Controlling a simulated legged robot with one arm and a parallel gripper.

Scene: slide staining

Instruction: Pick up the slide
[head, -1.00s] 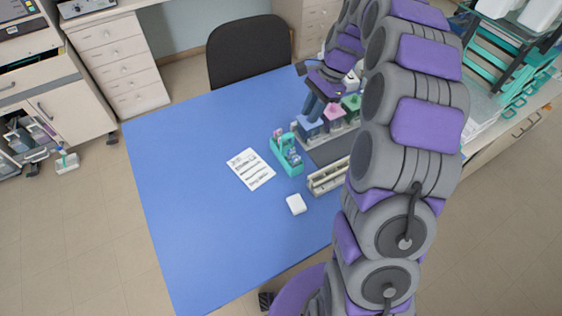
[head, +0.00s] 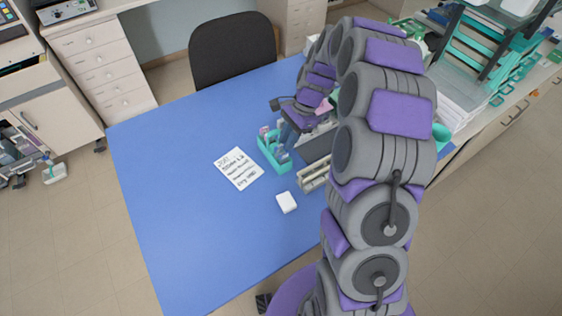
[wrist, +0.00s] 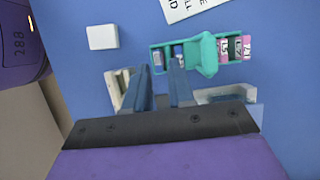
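The teal slide holder (head: 267,157) stands on the blue table, with slides upright in it. In the wrist view the holder (wrist: 207,58) shows pink-labelled slides (wrist: 235,46) at its right end and slides with blue and grey ends (wrist: 178,52) at its left. My gripper (wrist: 162,68) is open, with a clear gap between its two blue fingers and nothing seen between them. Its fingertips appear just short of the holder's left part in that view. In the head view my gripper (head: 289,146) is beside the holder and partly covers it. I cannot tell whether they touch.
A beige rack (head: 313,177) lies close to the holder, partly behind my arm. A black chair (head: 232,48) stands at the far edge. The table's left side is clear.

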